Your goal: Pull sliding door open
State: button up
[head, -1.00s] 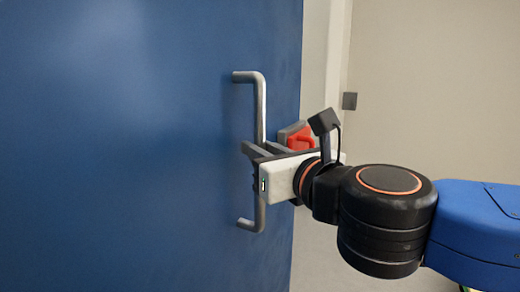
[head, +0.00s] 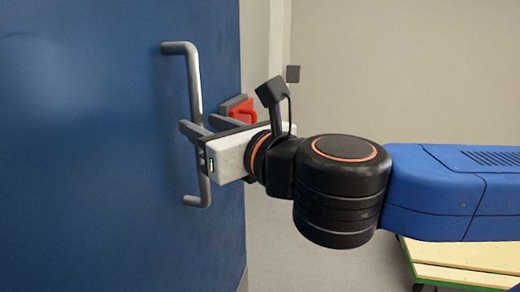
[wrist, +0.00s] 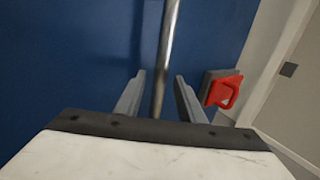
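The blue sliding door (head: 90,150) fills the left of the head view. Its upright metal bar handle (head: 195,85) stands near the door's right edge, and it also runs up the middle of the wrist view (wrist: 167,50). My gripper (head: 204,126) is at the handle's middle, pointing at the door. In the wrist view, the two fingers of my gripper (wrist: 160,76) stand apart, one on each side of the bar. A gap shows on both sides, so the fingers are around the handle without closing on it.
A red latch-like piece on a grey block (head: 241,111) sits at the door's right edge, close to my gripper. A pale frame (head: 265,60) and wall (head: 400,70) lie to the right. A wooden platform with a green edge (head: 465,260) shows at lower right.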

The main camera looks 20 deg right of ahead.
jog(key=v, duration=1.4)
dwell(2.4)
jog(key=shift+s, duration=0.2)
dwell(0.5)
